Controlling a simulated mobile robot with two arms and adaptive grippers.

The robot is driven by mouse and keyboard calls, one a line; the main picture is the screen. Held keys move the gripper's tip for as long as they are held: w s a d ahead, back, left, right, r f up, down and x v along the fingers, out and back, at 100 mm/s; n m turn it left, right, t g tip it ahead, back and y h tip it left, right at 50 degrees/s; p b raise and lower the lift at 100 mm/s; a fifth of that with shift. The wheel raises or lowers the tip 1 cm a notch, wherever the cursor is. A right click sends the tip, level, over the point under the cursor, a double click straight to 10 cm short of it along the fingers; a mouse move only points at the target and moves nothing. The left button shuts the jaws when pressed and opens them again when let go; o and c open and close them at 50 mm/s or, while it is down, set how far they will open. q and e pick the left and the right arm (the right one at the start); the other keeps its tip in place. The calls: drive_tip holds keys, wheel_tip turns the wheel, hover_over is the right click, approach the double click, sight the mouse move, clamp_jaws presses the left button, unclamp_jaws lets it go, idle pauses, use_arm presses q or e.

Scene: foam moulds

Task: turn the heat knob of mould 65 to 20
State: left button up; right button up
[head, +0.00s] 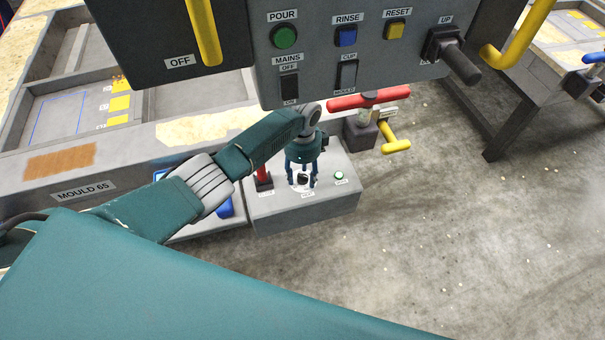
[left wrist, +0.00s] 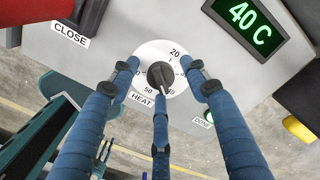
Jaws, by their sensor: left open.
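The heat knob (head: 302,179) is a small black knob on a white dial, on the grey control box (head: 320,208) beside the mould labelled MOULD 65 (head: 84,191). In the left wrist view the knob (left wrist: 160,75) sits in the middle of its dial, with the HEAT label below it. The 20 mark is above and slightly right of the knob. The green display (left wrist: 243,15) reads 40 C. My left gripper (head: 302,173) is over the knob, its three blue fingers open and spread around it. I cannot tell whether they touch it. The lower finger hides part of the dial.
A grey switch panel (head: 350,60) hangs above. A red handle (head: 368,100) and yellow handle (head: 395,146) are close behind. Open floor lies to the right.

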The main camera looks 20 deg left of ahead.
use_arm(q)
drive_tip(key=shift+c, duration=0.5)
drive_tip(key=c, duration=1)
